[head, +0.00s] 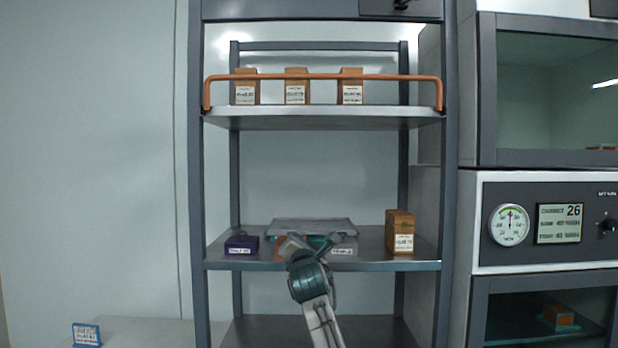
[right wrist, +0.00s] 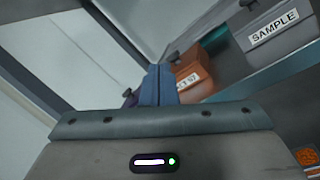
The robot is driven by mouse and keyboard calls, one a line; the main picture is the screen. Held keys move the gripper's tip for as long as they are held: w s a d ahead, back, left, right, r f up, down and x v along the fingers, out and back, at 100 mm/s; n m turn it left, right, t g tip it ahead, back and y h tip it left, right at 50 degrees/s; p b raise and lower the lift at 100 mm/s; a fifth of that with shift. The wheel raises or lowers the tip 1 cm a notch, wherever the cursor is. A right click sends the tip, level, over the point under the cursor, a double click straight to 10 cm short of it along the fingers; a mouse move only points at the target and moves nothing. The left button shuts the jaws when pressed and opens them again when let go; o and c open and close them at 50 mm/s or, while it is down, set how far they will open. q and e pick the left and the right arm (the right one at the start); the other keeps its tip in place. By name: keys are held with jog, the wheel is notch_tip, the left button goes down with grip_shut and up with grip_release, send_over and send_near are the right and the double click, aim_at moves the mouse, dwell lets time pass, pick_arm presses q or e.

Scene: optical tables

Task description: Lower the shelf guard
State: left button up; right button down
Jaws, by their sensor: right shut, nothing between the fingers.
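The shelf guard (head: 325,77) is an orange-brown bar across the front of the upper shelf (head: 320,118). It stands raised, with its two ends bent down to the shelf's front corners. My right gripper (head: 308,240) is well below it, at the front of the lower shelf (head: 380,264). In the right wrist view its fingers (right wrist: 156,84) are shut together with nothing between them. The guard does not show in the right wrist view. My left gripper is in neither view.
Several labelled brown boxes (head: 297,88) stand behind the guard. The lower shelf holds a purple box (head: 241,244), a brown box (head: 400,232) and a grey lidded case (right wrist: 275,35) near my right gripper. Cabinets with a dial (head: 509,224) stand at right.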

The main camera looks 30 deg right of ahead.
jog(key=s+d+r+n+t+h, duration=0.1)
jog(key=s+r+n+h, duration=0.1)
jog(key=r, duration=1.4)
jog(key=s+d+r+n+t+h, duration=0.2)
jog(key=s+r+n+h, duration=0.1)
jog(key=r, duration=1.4)
jog(key=shift+s+n+h, duration=0.3)
jog(key=shift+s+n, duration=0.2)
jog(key=shift+s, duration=0.65)
jog(key=shift+r, duration=0.1)
jog(key=p+x, duration=0.5)
jog(key=x, duration=0.5)
jog(key=shift+t+p, duration=0.3)
jog(key=shift+p, duration=0.05)
